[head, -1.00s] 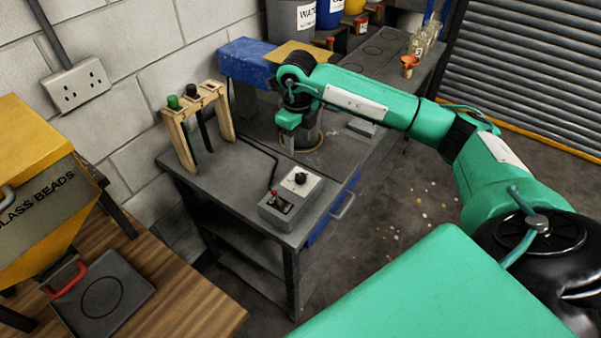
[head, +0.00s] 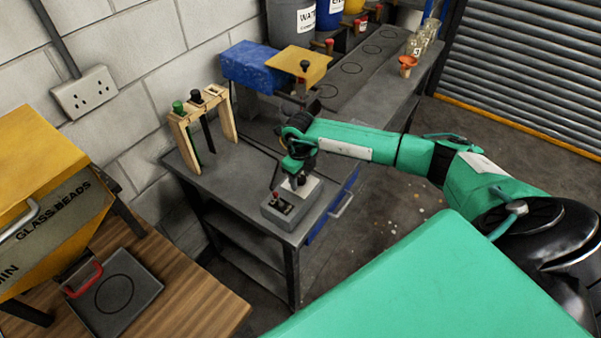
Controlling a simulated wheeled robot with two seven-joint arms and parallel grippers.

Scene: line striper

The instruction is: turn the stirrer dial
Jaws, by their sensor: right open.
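The stirrer control box (head: 289,218) is a small grey box near the front corner of the grey bench. It has a red-tipped switch (head: 276,197) on its lower left part. My right gripper (head: 297,183) is open and points down over the raised part of the box, where the black dial is. The gripper hides most or all of the dial. I cannot tell whether the fingers are around the dial or just above it. My left gripper is not in view.
A wooden rack (head: 187,118) with a green-topped and a black-topped tool stands on the bench to the left. A blue box (head: 250,66) and a yellow plate (head: 300,63) are behind the arm. A cable runs across the bench.

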